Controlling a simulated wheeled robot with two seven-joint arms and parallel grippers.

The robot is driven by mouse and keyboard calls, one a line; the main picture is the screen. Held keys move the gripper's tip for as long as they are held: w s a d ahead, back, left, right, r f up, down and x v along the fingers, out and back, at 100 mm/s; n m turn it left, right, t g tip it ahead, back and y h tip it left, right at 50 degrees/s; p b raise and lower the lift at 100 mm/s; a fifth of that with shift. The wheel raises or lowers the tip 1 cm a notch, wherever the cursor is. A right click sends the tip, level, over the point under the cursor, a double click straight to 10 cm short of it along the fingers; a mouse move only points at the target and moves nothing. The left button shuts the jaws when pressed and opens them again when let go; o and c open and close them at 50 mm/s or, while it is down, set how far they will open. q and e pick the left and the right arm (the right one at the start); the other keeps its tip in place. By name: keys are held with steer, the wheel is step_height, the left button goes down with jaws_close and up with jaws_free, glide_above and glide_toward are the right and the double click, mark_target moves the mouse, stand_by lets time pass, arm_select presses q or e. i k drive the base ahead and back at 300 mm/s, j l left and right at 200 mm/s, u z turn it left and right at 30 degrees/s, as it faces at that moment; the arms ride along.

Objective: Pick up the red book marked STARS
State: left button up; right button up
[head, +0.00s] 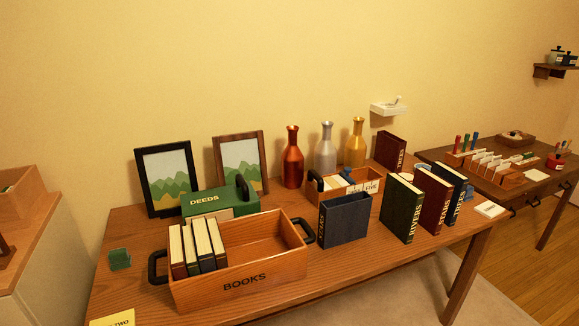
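The red book marked STARS (434,201) stands upright near the right end of the wooden desk. A green book marked RIVERS (401,210) stands to its left and a dark blue book (453,188) marked TIDES stands to its right. The books are close together, with their lettered spines facing me. Another dark red book, marked TREES (391,151), stands farther back on the desk. Neither of my grippers shows in the head view.
A wooden crate marked BOOKS (245,283) holds several books. A dark blue box (345,220) stands left of RIVERS, before a small wooden box (357,188). Three bottles and two framed pictures stand behind. Bare desk shows in front of RIVERS.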

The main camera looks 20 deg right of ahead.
mark_target(439, 192)
steer(key=z, duration=1.55)
steer(key=i+l, duration=0.25)
steer(key=i, duration=0.15)
steer(key=i+l, duration=0.2)
steer(key=i, duration=0.15)
steer(key=l+z, duration=0.05)
